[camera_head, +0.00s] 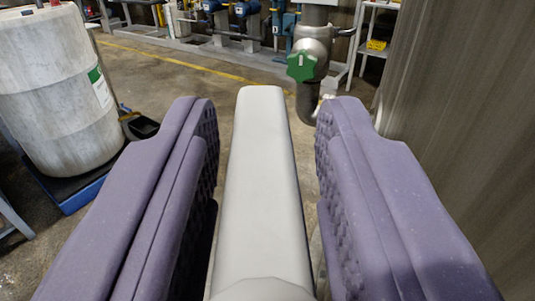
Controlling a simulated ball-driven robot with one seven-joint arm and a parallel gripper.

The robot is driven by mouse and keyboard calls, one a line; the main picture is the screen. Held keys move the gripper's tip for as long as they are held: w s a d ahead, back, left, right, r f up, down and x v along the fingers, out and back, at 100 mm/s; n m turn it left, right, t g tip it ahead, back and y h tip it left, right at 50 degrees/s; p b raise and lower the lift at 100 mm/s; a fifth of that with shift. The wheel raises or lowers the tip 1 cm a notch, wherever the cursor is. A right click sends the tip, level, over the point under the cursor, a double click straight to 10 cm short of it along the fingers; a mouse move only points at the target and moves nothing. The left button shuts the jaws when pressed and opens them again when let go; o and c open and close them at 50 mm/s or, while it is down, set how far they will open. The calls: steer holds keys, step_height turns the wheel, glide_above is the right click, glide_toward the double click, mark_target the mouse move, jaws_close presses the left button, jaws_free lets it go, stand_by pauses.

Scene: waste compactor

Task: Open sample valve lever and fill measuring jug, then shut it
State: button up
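My gripper (267,108) is open, with one thick purple padded finger on the left and one on the right. A pale grey bar (262,180) runs lengthwise between the fingers with a gap on each side; I cannot tell what it belongs to. Beyond the right fingertip is a steel pipe (310,45) with a green handwheel (302,67). A small pale part (328,88) sits low beside the pipe, too small to identify. I cannot make out a sample valve lever or a measuring jug. The fingers and bar hide much of the near floor.
A large whitish drum (55,85) stands on a blue base (78,188) at left, with a black container (143,127) beside it. A big metal wall (455,110) fills the right. Blue pumps (283,28) line the back. Open concrete floor (165,82) lies between.

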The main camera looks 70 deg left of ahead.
steer(key=shift+o, duration=0.3)
steer(key=shift+d, duration=0.1)
steer(key=p+v, duration=0.2)
steer(key=v, duration=0.5)
steer(key=shift+s+d, duration=0.15)
steer(key=shift+d, duration=0.1)
steer(key=shift+f, duration=0.1)
stand_by(0.7)
